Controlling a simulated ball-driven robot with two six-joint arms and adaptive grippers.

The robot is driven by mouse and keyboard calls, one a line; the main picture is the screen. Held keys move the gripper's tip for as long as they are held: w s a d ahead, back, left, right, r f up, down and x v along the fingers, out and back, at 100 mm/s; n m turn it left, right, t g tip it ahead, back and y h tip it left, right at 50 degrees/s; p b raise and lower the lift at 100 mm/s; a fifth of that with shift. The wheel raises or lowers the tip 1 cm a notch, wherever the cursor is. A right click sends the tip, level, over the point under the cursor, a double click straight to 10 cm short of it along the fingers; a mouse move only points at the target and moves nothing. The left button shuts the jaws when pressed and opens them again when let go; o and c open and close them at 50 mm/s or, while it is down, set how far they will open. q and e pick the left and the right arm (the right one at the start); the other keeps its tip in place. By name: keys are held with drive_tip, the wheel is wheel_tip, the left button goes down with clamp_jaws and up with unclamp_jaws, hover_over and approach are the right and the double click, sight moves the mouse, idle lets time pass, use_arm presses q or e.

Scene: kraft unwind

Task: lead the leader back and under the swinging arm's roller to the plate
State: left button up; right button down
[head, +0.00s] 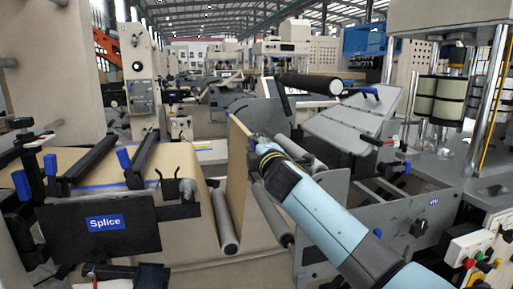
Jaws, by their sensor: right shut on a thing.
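The kraft leader (238,178) shows as a tall tan strip in the middle of the head view. My right gripper (256,145) is at its upper right edge, shut on it; my wrist partly hides the fingers. A grey roller (222,222) stands left of the strip. Another grey roller (270,214) lies to its right, partly behind my arm, and a third (299,152) is above my forearm. I cannot tell which belongs to the swinging arm. A tilted grey plate (345,120) is at the right. My left gripper is not clearly in view.
The splice table with kraft paper (185,165) and black bars is at the left, behind a black "Splice" panel (105,222). A grey side frame (400,225) stands close to my right arm. A control box with buttons (475,250) is at the lower right.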

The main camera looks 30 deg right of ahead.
drive_tip(key=shift+r, duration=0.1)
drive_tip(key=r+p, duration=0.2)
drive_tip(key=d+r+p, duration=0.1)
drive_tip(key=r+p, duration=0.2)
drive_tip(key=shift+s+d, duration=0.1)
drive_tip(key=shift+s, duration=0.05)
drive_tip(key=s+d+b, duration=0.3)
drive_tip(key=d, duration=0.9)
drive_tip(key=s+d+b, duration=0.3)
drive_tip(key=d+b, duration=0.1)
drive_tip(key=d, duration=0.9)
drive_tip(key=shift+s, duration=0.35)
